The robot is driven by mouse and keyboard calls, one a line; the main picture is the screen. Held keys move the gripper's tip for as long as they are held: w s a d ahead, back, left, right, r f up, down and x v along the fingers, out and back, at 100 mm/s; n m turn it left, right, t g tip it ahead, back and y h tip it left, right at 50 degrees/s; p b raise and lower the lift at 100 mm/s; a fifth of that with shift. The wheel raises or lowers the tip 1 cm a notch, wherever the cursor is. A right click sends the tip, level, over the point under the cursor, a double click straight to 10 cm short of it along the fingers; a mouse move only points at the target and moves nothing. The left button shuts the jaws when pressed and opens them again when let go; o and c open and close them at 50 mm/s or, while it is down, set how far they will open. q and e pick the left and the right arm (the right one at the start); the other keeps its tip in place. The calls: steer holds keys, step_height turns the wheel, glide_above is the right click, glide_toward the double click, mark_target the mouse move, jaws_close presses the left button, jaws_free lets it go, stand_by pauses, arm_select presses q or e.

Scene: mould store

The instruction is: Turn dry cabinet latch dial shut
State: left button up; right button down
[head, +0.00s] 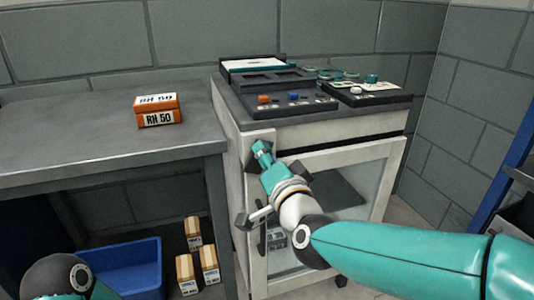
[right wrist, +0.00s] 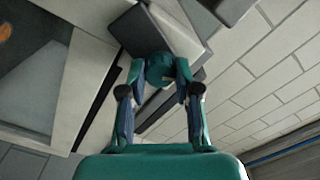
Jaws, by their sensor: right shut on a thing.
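The dry cabinet (head: 258,255) is a pale unit with a glass-fronted door (head: 345,185), which looks closed. My right gripper (head: 262,152) is at the upper left of its front. In the right wrist view my right gripper (right wrist: 160,82) has its two fingers closed around a round teal part, which looks like the latch dial (right wrist: 158,66). The gripper hides most of the dial in the head view, and I cannot tell its angle. Only a dark and teal part of my left arm shows at the bottom left; the left gripper is out of view.
Control panels (head: 290,100) stand on the cabinet's top. A blue frame (head: 510,170) stands at the right.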

steer(key=n, duration=0.2)
steer(key=n+p, duration=0.1)
steer(key=n, duration=0.1)
steer(key=shift+f+n, duration=0.3)
steer(key=shift+f, duration=0.1)
stand_by(0.4)
steer(key=c, duration=0.8)
jaws_free()
steer(key=shift+r, duration=0.15)
steer(key=shift+s+r, duration=0.1)
